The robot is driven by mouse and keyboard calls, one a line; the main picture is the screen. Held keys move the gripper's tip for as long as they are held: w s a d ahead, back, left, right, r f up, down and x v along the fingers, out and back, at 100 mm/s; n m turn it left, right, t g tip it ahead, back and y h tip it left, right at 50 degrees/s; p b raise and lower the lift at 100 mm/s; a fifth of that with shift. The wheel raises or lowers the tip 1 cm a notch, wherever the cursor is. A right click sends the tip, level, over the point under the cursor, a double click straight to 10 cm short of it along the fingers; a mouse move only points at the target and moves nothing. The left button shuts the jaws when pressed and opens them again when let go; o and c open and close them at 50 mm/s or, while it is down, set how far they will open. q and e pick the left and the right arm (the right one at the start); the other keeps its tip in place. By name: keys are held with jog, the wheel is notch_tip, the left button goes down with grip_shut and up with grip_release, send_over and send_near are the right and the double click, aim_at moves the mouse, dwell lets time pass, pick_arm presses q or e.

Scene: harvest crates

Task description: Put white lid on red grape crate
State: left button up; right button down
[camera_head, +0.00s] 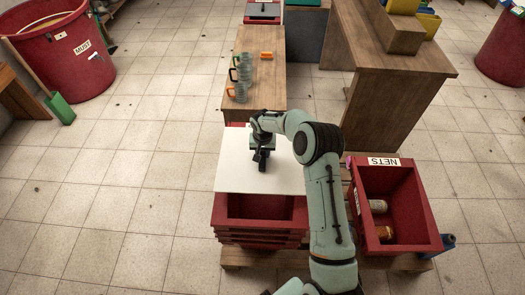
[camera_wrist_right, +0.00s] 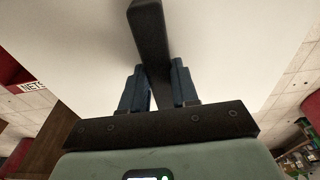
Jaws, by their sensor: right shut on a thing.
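The white lid (camera_head: 238,170) is a flat sheet over the back part of the red crate stack in the head view; the front of the top crate (camera_head: 262,224) stays uncovered. My right gripper (camera_head: 262,158) is above the lid and shut on its dark handle. In the right wrist view the gripper (camera_wrist_right: 158,88) has its two fingers on either side of the dark handle bar (camera_wrist_right: 150,40), with the white lid (camera_wrist_right: 230,50) filling the background. I cannot tell whether the lid touches the crate rim. The inside of the top crate shows no grapes in its visible part. My left gripper is not in view.
A red crate labelled NETS (camera_head: 412,195) holding cans stands to the right, close to my arm. A wooden table (camera_head: 262,95) with several glass mugs lies behind the lid. A wooden counter (camera_head: 395,70) is at the back right.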

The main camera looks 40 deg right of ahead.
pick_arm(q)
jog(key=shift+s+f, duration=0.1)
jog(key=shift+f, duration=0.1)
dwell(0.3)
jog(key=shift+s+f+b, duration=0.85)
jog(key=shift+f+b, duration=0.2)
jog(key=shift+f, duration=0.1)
pick_arm(e)
jog(key=shift+f, duration=2.55)
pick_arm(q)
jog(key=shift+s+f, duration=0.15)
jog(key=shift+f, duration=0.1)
pick_arm(e)
jog(key=shift+a, duration=0.1)
pick_arm(q)
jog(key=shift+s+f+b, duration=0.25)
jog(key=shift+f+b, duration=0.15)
jog(key=shift+b, duration=0.15)
pick_arm(e)
jog(key=shift+f, duration=0.75)
jog(key=c, duration=0.8)
grip_release()
